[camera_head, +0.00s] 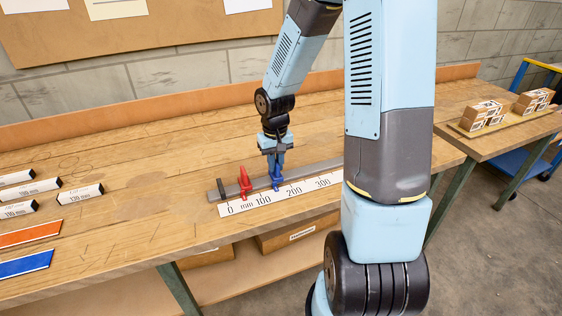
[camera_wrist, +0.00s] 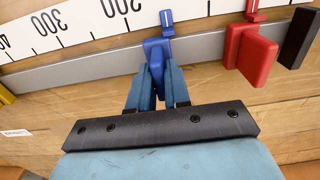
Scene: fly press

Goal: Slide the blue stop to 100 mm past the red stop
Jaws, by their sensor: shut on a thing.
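The blue stop (camera_head: 276,182) sits on a grey rail (camera_head: 308,171) on the workbench. Its pointer lies between the 100 and 200 marks of the white scale (camera_head: 287,193). The red stop (camera_head: 244,183) is on the same rail to its left, with its pointer between 0 and 100. My gripper (camera_head: 277,164) comes down from above and is shut on the blue stop. In the wrist view, my gripper's fingers (camera_wrist: 158,82) clasp the blue stop (camera_wrist: 154,50) from both sides; the red stop (camera_wrist: 250,52) stands apart to the right.
A dark end block (camera_wrist: 299,37) closes the rail beyond the red stop. Labelled white blocks (camera_head: 80,194), an orange strip (camera_head: 30,233) and a blue strip (camera_head: 25,264) lie at the left. Small boxes (camera_head: 480,116) stand on a board at the right. My arm hides the rail's far end.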

